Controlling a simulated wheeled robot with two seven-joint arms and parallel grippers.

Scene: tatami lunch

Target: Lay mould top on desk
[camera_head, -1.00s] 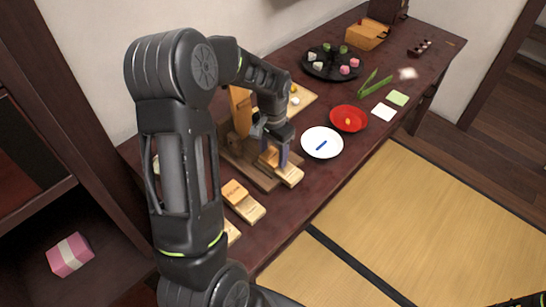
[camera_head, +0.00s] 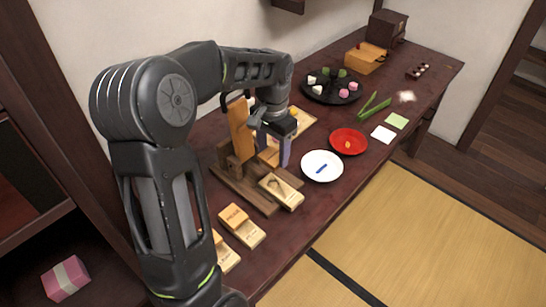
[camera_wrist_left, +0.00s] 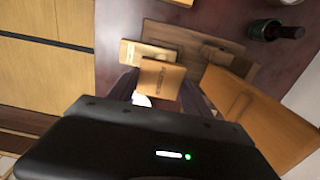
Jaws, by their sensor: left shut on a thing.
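My left gripper (camera_head: 275,150) is shut on the mould top (camera_head: 268,156), a small light-wood block. It holds the block above the wooden press stand, partly hidden by the fingers. In the left wrist view the mould top (camera_wrist_left: 160,80) sits between the two fingers, with faint marks on its face. The lower mould half (camera_head: 282,192), with a dark carved shape, lies uncovered at the front of the stand. The desk (camera_head: 300,225) is a long dark reddish table. My right gripper is not in view.
The press stand (camera_head: 238,188) has an upright orange-brown board (camera_head: 240,130) close beside my gripper. Further moulds (camera_head: 241,225) lie nearer on the desk. A white plate (camera_head: 322,166) and a red bowl (camera_head: 348,141) stand to the right. Bare desk shows in front of the stand.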

